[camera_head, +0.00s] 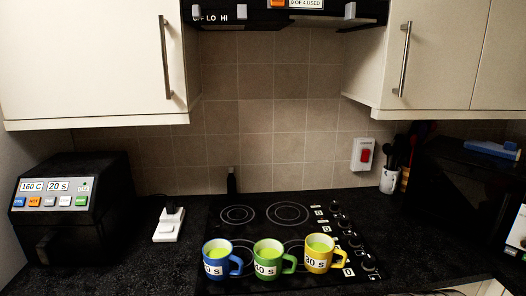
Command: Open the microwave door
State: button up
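No microwave can be made out for certain. A large black box-like appliance (455,185) stands at the right on the worktop, and it may be the microwave. Its front is too dark to show a door edge or handle. A black appliance (75,225) at the left has a sloped panel reading "160 C" and "20 s" with several coloured buttons and a drawer-like handle low on its front. My gripper is not in view.
Blue (217,259), green (268,259) and yellow (320,253) mugs stand along the front of the black hob (290,214). A white stand (169,224) is left of the hob. A utensil pot (390,180) is at the back right. Cupboards (85,60) hang above.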

aim_at(479, 205)
jog(key=z, duration=1.4)
